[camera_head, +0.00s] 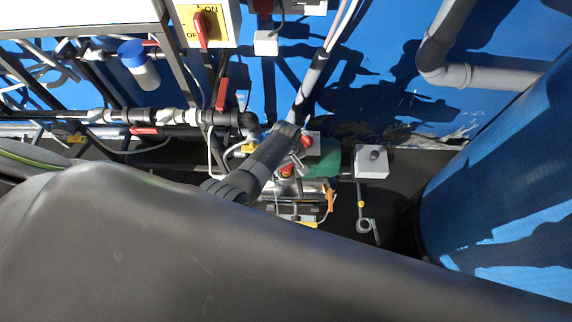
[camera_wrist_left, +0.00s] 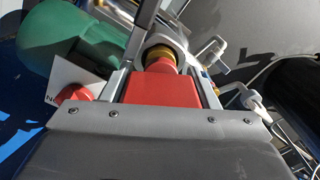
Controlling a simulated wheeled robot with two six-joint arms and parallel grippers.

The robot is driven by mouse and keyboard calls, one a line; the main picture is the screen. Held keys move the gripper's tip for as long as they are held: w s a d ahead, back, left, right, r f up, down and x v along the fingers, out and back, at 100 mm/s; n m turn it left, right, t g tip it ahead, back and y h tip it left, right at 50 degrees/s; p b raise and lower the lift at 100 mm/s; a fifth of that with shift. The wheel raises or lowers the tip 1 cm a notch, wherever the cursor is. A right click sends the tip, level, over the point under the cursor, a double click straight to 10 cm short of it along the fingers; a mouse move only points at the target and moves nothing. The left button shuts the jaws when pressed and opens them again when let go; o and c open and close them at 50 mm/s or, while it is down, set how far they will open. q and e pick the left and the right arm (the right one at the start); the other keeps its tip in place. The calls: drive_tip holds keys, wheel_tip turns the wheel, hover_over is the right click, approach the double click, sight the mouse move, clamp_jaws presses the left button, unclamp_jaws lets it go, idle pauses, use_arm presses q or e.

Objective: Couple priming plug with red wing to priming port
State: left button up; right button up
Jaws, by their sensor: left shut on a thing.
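In the left wrist view, my left gripper (camera_wrist_left: 163,86) is shut on the red wing (camera_wrist_left: 160,92) of the priming plug. The plug's red neck (camera_wrist_left: 160,66) points away from the jaws toward a pale ring-shaped fitting with a brass-yellow collar (camera_wrist_left: 158,52), which looks like the priming port. The plug end meets or overlaps this collar; I cannot tell whether it is seated. In the head view, a small red part (camera_head: 287,170) shows among silver parts below the dark pipe, and the jaws there are too small to read. My right gripper is not in view.
A green pump-like body (camera_wrist_left: 75,45) and a red knob (camera_wrist_left: 74,94) stand left of the jaws. A grey pipe (camera_head: 262,160) slants over the work spot. A white box (camera_head: 371,162) and a big blue tank (camera_head: 500,185) are to the right.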

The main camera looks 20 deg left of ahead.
use_arm(q)
drive_tip(key=shift+w, duration=0.1)
idle(0.4)
drive_tip(key=shift+f, duration=0.1)
drive_tip(key=o, duration=1.1)
drive_tip(key=shift+r+p, duration=0.35)
drive_tip(key=shift+p, duration=0.2)
drive_tip(key=shift+f, duration=0.1)
drive_tip(key=c, duration=1.3)
drive_tip(key=shift+o, duration=0.2)
